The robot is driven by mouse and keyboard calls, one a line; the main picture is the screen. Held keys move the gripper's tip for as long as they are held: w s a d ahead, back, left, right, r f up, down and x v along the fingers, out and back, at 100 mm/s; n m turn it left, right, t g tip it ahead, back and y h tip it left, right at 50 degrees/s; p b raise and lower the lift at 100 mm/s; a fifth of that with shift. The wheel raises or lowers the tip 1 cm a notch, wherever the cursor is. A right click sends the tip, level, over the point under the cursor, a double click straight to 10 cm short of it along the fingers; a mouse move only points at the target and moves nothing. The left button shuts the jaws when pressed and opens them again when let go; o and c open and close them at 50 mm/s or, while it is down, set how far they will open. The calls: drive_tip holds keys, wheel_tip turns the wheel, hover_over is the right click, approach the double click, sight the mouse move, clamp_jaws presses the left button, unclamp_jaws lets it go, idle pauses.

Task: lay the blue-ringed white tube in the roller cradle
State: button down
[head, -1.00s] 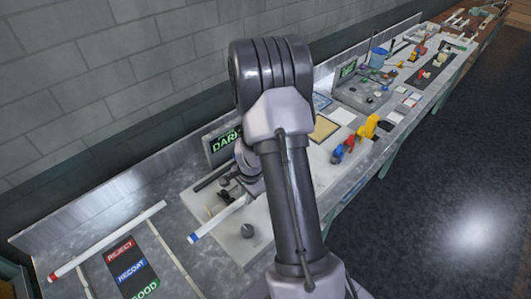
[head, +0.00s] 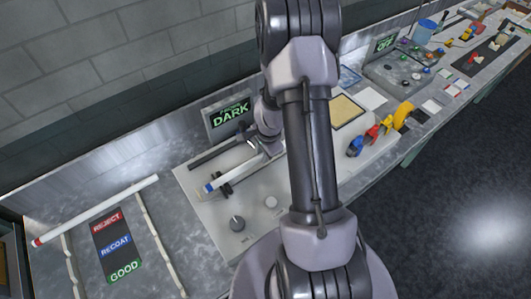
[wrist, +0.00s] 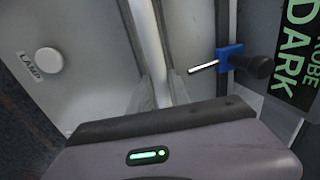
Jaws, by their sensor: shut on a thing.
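The blue-ringed white tube (head: 234,175) lies at a slant over the grey tester panel, its blue end (head: 209,188) at the lower left. My gripper (head: 268,147) is at its other end, partly hidden by my arm. In the wrist view the tube (wrist: 146,35) runs up and away from my gripper (wrist: 161,92), which is shut on it. Dark cradle parts (head: 226,188) show beside and under the blue end. I cannot tell whether the tube rests on them or hangs just above.
A sign reading DARK (head: 230,116) stands behind the panel. A red-ended white tube (head: 95,211) lies on the left rack near REJECT, RECOAT and GOOD labels. The wrist view shows a blue clamp (wrist: 229,58) right of the tube.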

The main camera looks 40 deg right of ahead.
drive_tip(key=c, duration=1.2)
unclamp_jaws()
drive_tip(key=shift+c, duration=0.2)
wheel_tip(320, 180, up, 12)
drive_tip(key=s+p, duration=0.2)
drive_tip(key=p, duration=0.2)
drive_tip(key=a+r+n+t, duration=0.2)
drive_tip(key=a+r+n, duration=0.4)
drive_tip(key=a+r, duration=0.7)
drive_tip(key=s+a+r+n+t+y, duration=0.1)
drive_tip(key=s+a+r+n+y, duration=0.1)
drive_tip(key=s+a+r+n, duration=0.6)
drive_tip(key=s+a+r, duration=0.3)
drive_tip(key=s+r, duration=0.1)
drive_tip(key=s, duration=0.1)
drive_tip(key=shift+s+r+t, duration=0.3)
